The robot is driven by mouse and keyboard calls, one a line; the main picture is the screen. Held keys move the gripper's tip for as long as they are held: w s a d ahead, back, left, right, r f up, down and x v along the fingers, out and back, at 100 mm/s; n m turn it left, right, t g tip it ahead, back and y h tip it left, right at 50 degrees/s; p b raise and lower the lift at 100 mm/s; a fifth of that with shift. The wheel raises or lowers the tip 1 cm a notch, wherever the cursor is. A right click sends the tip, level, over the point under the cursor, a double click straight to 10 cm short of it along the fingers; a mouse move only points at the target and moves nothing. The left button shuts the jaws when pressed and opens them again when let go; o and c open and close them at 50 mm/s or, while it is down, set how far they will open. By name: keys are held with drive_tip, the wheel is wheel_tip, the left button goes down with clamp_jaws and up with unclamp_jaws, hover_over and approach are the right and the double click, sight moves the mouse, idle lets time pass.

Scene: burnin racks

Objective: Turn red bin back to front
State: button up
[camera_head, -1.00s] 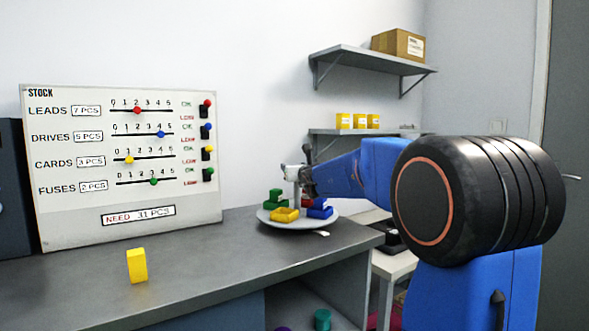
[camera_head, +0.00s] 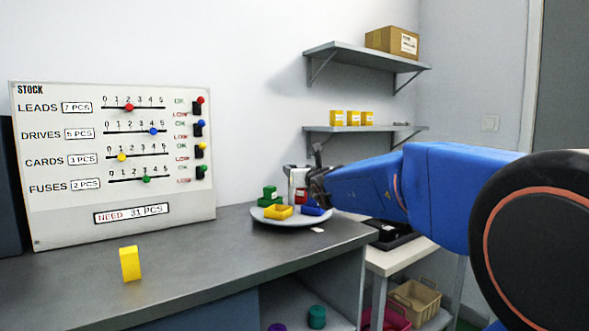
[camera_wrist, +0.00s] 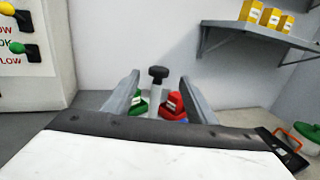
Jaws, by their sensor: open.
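The red bin (camera_wrist: 174,106) shows in the wrist view between my finger plates, right of a post with a dark knob (camera_wrist: 158,74). In the head view only a bit of red shows beside my gripper. The bin sits on a round pale plate (camera_head: 262,218) with a green bin (camera_head: 269,194), a yellow bin (camera_head: 279,212) and a blue bin (camera_head: 313,211). My gripper (camera_head: 298,172) is over the plate, open, its fingers (camera_wrist: 160,78) on either side of the post in the wrist view. Whether they touch anything cannot be told.
A yellow block (camera_head: 130,263) stands on the grey bench (camera_head: 200,265). A stock board (camera_head: 112,165) stands at the back left. Wall shelves (camera_head: 365,58) hold a carton (camera_head: 392,42) and several yellow boxes (camera_head: 352,118). A low table (camera_head: 400,258) stands to the right.

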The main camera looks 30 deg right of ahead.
drive_tip(key=shift+s+a, duration=0.25)
drive_tip(key=shift+s, duration=1.1)
drive_tip(key=shift+s+a, duration=0.2)
drive_tip(key=shift+s, duration=1.1)
